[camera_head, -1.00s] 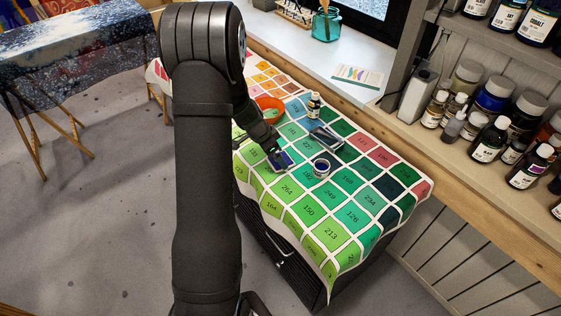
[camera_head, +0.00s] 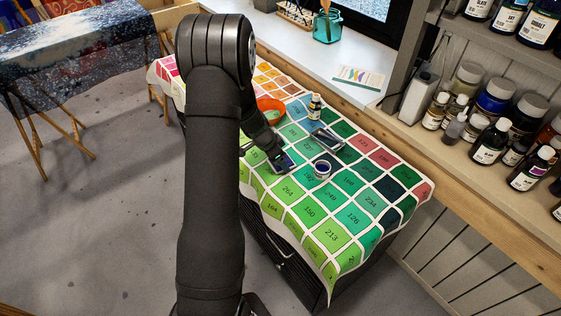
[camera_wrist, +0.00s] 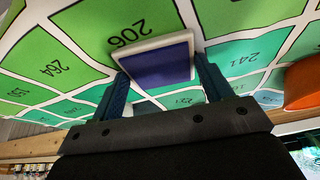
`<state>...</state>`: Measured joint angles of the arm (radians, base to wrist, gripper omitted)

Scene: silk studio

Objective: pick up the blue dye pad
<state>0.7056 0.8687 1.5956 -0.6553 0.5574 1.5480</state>
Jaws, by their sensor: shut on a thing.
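The blue dye pad is a flat, dark blue square in a white tray. It fills the space between my fingers in the wrist view (camera_wrist: 160,62). My gripper (camera_wrist: 160,75) is shut on it, one finger against each side. In the head view the pad (camera_head: 288,161) is partly covered by my gripper (camera_head: 281,163), at the left side of the chart-covered table. I cannot tell whether the pad touches the cloth or is slightly above it.
A small round pot of dark blue (camera_head: 322,170) stands close to the right. Behind are a dark rectangular pad (camera_head: 327,140), a small bottle (camera_head: 314,107) and an orange bowl (camera_head: 268,104). The front of the numbered colour cloth (camera_head: 330,236) is clear.

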